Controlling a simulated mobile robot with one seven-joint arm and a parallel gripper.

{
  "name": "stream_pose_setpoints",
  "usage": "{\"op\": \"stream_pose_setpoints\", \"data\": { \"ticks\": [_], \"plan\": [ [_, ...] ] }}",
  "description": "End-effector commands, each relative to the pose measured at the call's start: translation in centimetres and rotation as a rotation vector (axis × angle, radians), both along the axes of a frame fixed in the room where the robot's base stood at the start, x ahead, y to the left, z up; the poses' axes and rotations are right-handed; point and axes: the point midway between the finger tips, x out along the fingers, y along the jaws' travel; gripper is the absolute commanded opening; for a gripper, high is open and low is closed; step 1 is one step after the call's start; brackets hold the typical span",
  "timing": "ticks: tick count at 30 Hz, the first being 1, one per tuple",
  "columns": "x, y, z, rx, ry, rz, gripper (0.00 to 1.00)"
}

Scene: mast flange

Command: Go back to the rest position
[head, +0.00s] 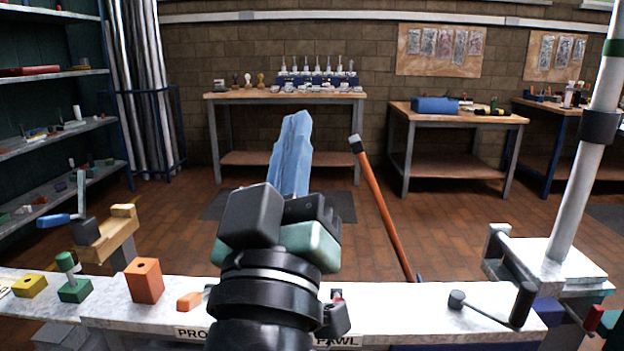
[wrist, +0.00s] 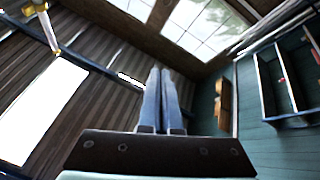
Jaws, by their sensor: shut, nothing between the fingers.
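My gripper (head: 297,116) rises in the middle of the head view, above the near bench, its long blue fingers pointing up. The fingers are closed together and hold nothing. In the wrist view, the two fingers (wrist: 161,72) lie side by side and point toward the upper wall and roof windows. My gripper touches nothing in either view. My dark wrist hides part of the near bench (head: 400,297).
On the near bench stand an orange block (head: 144,281), a green block (head: 74,290) and a yellow block (head: 30,285). An orange-red bar (head: 382,205) leans up right of my gripper. A pale mast (head: 585,150) stands at the right. Open tiled floor lies beyond.

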Motion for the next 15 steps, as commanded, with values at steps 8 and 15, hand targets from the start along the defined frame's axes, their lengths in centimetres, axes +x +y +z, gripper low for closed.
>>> {"op": "stream_pose_setpoints", "data": {
  "ticks": [8, 15],
  "plan": [
    [-9.1, -1.6, 14.9, 0.317, -0.309, 0.360, 0.00],
    [-9.0, -1.6, 22.2, 0.315, -0.306, 0.359, 0.00]
  ]
}}
